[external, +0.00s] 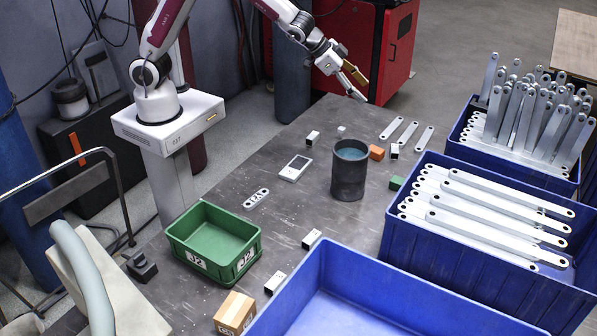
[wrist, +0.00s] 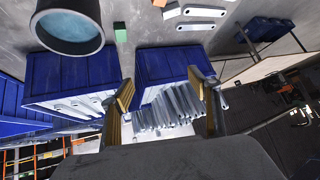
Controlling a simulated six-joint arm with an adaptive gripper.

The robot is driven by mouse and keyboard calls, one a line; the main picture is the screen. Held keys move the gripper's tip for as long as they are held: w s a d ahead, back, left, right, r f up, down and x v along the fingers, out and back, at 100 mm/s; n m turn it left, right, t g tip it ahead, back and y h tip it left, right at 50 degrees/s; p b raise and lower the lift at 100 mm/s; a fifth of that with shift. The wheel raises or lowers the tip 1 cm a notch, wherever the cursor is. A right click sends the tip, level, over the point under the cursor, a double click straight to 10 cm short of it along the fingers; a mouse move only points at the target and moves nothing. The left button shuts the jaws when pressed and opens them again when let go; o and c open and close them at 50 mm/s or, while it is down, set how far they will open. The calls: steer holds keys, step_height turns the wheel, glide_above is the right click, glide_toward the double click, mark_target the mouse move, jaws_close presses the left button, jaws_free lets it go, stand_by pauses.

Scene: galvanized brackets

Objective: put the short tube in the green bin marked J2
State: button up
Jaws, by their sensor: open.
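The short tube (external: 348,184) is a dark grey, open-topped cylinder with a teal inside. It stands upright on the table, right of centre. Its rim and teal inside show at the top left of the wrist view (wrist: 68,26). The green bin (external: 190,243) marked J2 sits at the table's left side, and its visible inside is empty. My gripper (external: 357,84) is open and empty, above the far part of the table, up from the tube in the picture and apart from it. In the wrist view its two fingers (wrist: 160,90) are spread with nothing held between them.
Two blue crates with flat metal bars, one lying-bar crate (external: 480,269) and one upright-bar crate (external: 520,168), stand at right. An empty blue crate (external: 375,301) is in front. Small blocks, loose brackets and a white device (external: 295,168) lie around the tube. A cardboard box (external: 234,313) is near the bin.

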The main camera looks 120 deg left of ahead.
steer(key=w+a+f, duration=0.3)
steer(key=a+f, duration=0.4)
steer(key=f, duration=0.3)
steer(key=t, duration=0.1)
glide_toward(394, 148)
steer(key=shift+w+a+n+h, duration=0.3)
steer(key=shift+w+a+h, duration=0.1)
steer(key=shift+a, duration=0.2)
steer(key=shift+w+f, duration=0.1)
steer(key=shift+f, duration=0.05)
steer(key=shift+x, duration=1.2)
steer(key=shift+x, duration=2.55)
steer(key=shift+d+f, duration=0.15)
